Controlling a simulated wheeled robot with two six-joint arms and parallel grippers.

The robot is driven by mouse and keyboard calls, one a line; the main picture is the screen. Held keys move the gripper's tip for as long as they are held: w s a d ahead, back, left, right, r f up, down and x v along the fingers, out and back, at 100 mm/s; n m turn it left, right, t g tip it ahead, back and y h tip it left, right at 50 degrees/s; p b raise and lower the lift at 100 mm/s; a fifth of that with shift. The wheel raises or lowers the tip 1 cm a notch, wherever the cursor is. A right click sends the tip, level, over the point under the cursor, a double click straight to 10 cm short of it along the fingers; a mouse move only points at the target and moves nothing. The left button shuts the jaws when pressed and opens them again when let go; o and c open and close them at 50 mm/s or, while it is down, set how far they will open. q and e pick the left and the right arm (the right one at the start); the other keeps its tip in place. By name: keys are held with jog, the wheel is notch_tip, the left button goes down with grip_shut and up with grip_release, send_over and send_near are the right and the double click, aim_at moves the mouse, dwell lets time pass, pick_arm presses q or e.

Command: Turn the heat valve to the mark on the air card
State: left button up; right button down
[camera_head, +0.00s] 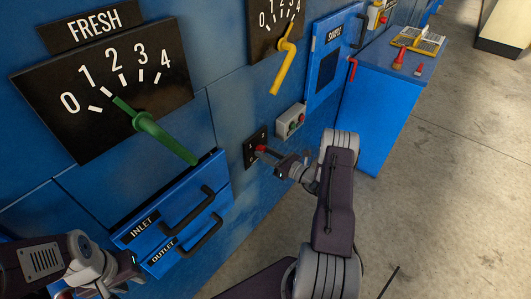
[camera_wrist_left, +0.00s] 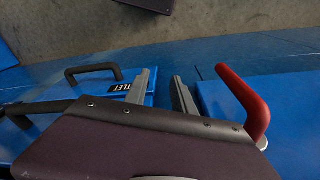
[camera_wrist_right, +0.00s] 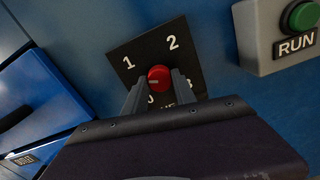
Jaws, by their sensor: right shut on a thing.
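The heat valve seems to be the red knob (camera_wrist_right: 159,77) on a black plate (camera_wrist_right: 137,50) marked 0 to 3; the lettering below is mostly hidden. The knob also shows in the head view (camera_head: 260,149). A pale line on it points left in the right wrist view, between 0 and 1. My right gripper (camera_wrist_right: 157,92) is shut on the knob. My left gripper (camera_wrist_left: 164,85) is open and empty, low beside the inlet and outlet drawers. A sheet on a yellow board (camera_head: 419,41) lies on the blue cabinet; I cannot tell whether it is the air card.
A FRESH dial (camera_head: 104,75) with a green lever (camera_head: 160,135) is at left. A yellow lever (camera_head: 283,68) hangs above the knob. A button box (camera_head: 290,121) is right of it. Drawers with black handles (camera_head: 203,236) stick out below. A red handle (camera_wrist_left: 246,100) is near my left gripper.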

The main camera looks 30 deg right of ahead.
jog(key=shift+m, duration=2.2)
jog(key=c, duration=1)
grip_release()
jog(key=v, duration=0.9)
jog(key=shift+s, duration=0.1)
